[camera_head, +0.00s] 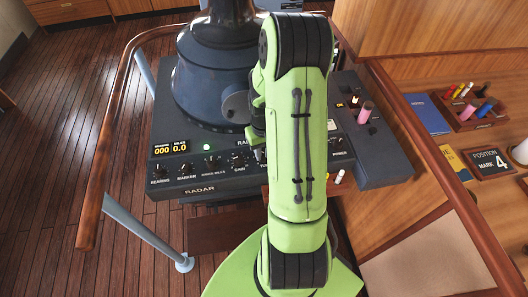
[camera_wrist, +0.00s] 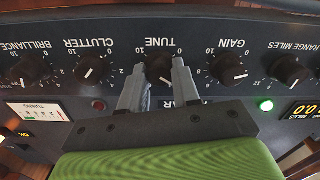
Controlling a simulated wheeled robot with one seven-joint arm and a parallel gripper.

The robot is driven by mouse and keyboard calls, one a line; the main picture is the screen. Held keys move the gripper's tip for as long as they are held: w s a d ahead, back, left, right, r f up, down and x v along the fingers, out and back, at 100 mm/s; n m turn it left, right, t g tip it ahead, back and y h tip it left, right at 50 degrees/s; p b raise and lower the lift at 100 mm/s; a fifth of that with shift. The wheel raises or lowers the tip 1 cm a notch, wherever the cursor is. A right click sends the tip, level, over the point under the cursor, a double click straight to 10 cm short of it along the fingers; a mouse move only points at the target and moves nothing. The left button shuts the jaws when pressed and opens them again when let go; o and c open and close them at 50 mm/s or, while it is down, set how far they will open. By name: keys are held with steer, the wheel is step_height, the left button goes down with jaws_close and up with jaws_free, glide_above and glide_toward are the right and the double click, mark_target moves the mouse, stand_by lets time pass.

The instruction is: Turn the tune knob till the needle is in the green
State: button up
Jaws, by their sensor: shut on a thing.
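The tune knob (camera_wrist: 159,69) is a black knob under the label TUNE on the dark radar panel, upside down in the wrist view. My gripper (camera_wrist: 159,76) is shut on it, one grey finger on each side. The tuning meter (camera_wrist: 38,111) is a small white dial at the left of the wrist view. It is tilted and small, and I cannot tell where its needle stands against the green. In the head view my green arm hides the tune knob and the meter. Only part of my gripper (camera_head: 257,146) shows there, beside the arm.
The gain knob (camera_wrist: 228,70) and the clutter knob (camera_wrist: 89,69) flank the tune knob closely. A green lamp (camera_wrist: 266,105) is lit. In the head view a wooden rail (camera_head: 110,130) runs left of the radar console, and a pink-topped lever (camera_head: 365,112) stands at right.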

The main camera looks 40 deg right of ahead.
steer(key=m+b, duration=0.2)
steer(key=m, duration=0.5)
steer(key=shift+b, duration=0.3)
steer(key=m+b, duration=0.1)
steer(key=m, duration=0.5)
steer(key=shift+m+b, duration=0.3)
steer(key=shift+b, duration=0.1)
steer(key=m+b, duration=0.1)
steer(key=m, duration=0.6)
steer(key=m+b, duration=0.1)
steer(key=m, duration=0.5)
steer(key=shift+m, duration=0.3)
steer(key=o, duration=1.1)
steer(key=shift+c, duration=0.2)
steer(key=shift+r, duration=0.15)
